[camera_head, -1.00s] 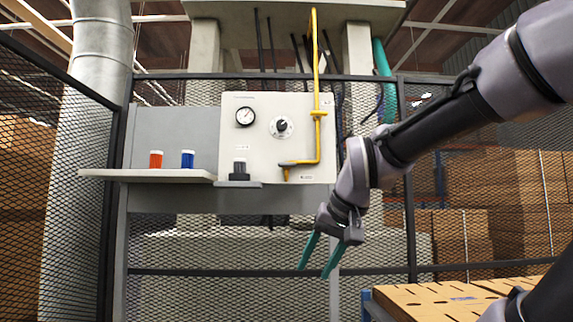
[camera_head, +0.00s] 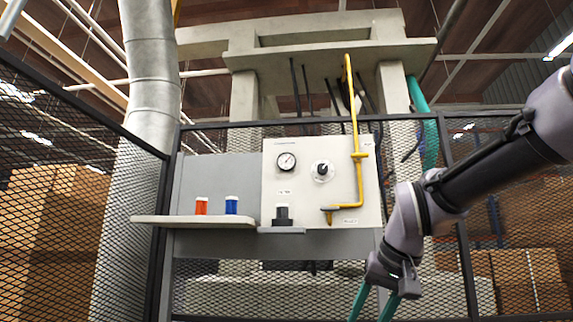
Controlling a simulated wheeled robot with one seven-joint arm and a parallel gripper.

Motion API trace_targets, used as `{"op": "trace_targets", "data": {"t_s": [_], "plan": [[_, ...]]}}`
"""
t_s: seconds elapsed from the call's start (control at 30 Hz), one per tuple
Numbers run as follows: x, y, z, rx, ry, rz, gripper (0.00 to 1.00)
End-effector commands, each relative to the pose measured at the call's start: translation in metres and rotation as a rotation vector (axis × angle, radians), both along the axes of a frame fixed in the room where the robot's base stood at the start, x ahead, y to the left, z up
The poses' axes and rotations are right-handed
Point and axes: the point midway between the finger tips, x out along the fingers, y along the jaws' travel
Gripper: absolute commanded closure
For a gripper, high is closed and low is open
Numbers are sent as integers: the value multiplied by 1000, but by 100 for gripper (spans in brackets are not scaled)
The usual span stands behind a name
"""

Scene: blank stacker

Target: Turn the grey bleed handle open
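A pale control panel (camera_head: 300,220) stands upright at the middle of the view. A yellow pipe (camera_head: 359,180) runs down its right side and bends left to a short outlet with a small lever-like part (camera_head: 330,208). A round knob (camera_head: 322,170) with a grey middle sits left of the pipe. I cannot tell for sure which of these parts is the grey bleed handle. My gripper (camera_head: 374,303) hangs below and right of the panel, apart from it. Its teal fingers are spread with nothing visible between them. Their tips are cut off by the bottom edge.
A round gauge (camera_head: 287,161) is on the panel. A shelf (camera_head: 190,220) at left holds an orange container (camera_head: 201,206) and a blue container (camera_head: 232,205). A dark grey block (camera_head: 283,216) sits on a small ledge. Mesh fencing (camera_head: 70,190) surrounds the station.

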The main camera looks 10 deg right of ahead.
Motion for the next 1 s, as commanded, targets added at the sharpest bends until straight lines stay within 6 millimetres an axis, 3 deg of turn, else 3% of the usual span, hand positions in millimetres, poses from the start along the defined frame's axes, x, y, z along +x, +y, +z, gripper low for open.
{"op": "trace_targets", "data": {"t_s": [0.13, 0.17, 0.27, 0.33, 0.47, 0.53, 0.7, 0.83, 1.0], "plan": [[0, 0, 0, 0, 0, 0, 51], [0, 0, 0, 0, 0, 0, 44], [7, 2, 6, 0, -24, 15, 5], [24, 8, 19, 2, -80, 48, 0], [85, 23, 71, -14, -302, 133, 0], [127, 28, 109, -47, -456, 157, 0], [216, 17, 195, -203, -775, 86, 0], [262, -5, 235, -366, -891, -39, 0], [290, -30, 254, -533, -909, -165, 0]]}}
